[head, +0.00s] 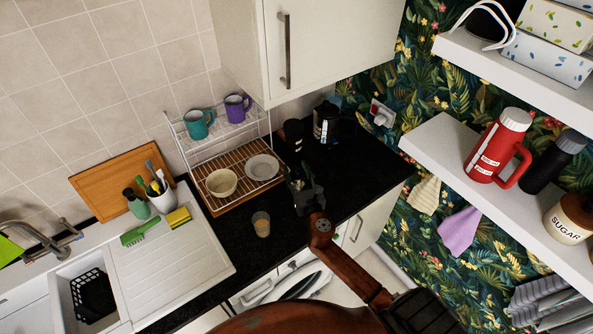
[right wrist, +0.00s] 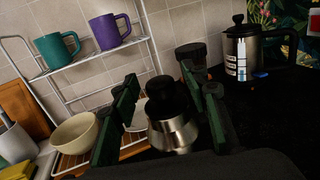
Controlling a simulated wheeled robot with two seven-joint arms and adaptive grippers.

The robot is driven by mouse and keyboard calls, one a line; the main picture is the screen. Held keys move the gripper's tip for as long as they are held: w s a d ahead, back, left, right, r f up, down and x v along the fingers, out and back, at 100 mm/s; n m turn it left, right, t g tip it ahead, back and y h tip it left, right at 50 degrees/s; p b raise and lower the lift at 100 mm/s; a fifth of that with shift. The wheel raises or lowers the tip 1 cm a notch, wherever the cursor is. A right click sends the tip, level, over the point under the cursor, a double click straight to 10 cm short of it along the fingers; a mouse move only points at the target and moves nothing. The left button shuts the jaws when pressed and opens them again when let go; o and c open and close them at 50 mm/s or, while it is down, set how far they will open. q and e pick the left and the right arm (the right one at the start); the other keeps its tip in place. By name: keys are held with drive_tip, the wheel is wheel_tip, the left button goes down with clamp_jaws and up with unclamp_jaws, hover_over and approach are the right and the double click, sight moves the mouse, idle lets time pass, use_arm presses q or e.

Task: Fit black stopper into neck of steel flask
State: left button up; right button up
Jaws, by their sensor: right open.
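My right gripper (head: 304,186) is open over the dark worktop in the head view. In the right wrist view its green fingers (right wrist: 163,82) stand on either side of a steel flask (right wrist: 173,132), with a gap showing. A rounded black piece, which looks like the black stopper (right wrist: 162,88), shows at the top of the flask between the fingers. I cannot tell whether it is seated in the neck or only in line with it. In the head view my gripper hides the flask and stopper. My left gripper is out of view.
A wire rack (head: 222,138) with two mugs, a bowl (head: 221,183) and a plate (head: 262,167) stands left of my gripper. A French press (head: 326,122) and a dark jar (head: 293,135) stand behind. A small glass (head: 261,224) stands nearer the front. Shelves (head: 437,137) overhang at right.

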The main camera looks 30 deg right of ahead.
drive_tip(key=shift+s, duration=0.1)
drive_tip(key=v, duration=1.1)
drive_tip(key=shift+s, duration=0.4)
